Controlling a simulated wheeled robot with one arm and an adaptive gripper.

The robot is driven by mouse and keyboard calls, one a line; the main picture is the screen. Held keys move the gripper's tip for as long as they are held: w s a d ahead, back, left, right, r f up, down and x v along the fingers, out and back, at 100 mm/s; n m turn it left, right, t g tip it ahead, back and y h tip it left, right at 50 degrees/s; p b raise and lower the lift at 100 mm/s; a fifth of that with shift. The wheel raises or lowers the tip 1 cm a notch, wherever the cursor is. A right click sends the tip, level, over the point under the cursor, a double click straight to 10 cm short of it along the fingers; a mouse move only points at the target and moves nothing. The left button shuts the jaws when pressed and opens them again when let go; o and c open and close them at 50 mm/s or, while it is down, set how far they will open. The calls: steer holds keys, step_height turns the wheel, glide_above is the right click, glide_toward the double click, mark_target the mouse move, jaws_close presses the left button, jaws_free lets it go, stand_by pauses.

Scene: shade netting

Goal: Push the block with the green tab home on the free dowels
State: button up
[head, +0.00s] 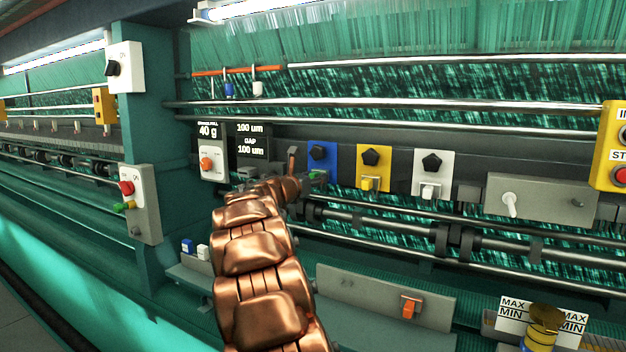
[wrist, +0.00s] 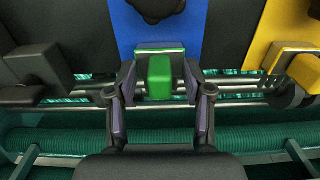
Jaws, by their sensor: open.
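The blue block (head: 321,156) has a black knob on its face and a green tab (head: 318,176) at its lower edge. It sits in the machine's dark rail, and its lower part fills the top middle of the wrist view (wrist: 158,35). The green tab hangs between my fingers in the wrist view (wrist: 160,78). My gripper (wrist: 159,88) is open, with one finger on each side of the tab and a small gap showing at each side. In the head view my arm partly hides the gripper. I cannot make out any dowels behind the block.
A yellow block (head: 372,165) and a white block (head: 433,172) stand to the right in the same row. A display panel (head: 210,150) is to the left. A long roller shaft (head: 380,222) runs below. A grey box with a lever (head: 540,197) is farther right.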

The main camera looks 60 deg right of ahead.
steer(key=a, duration=1.2)
steer(key=shift+s, duration=0.25)
stand_by(0.3)
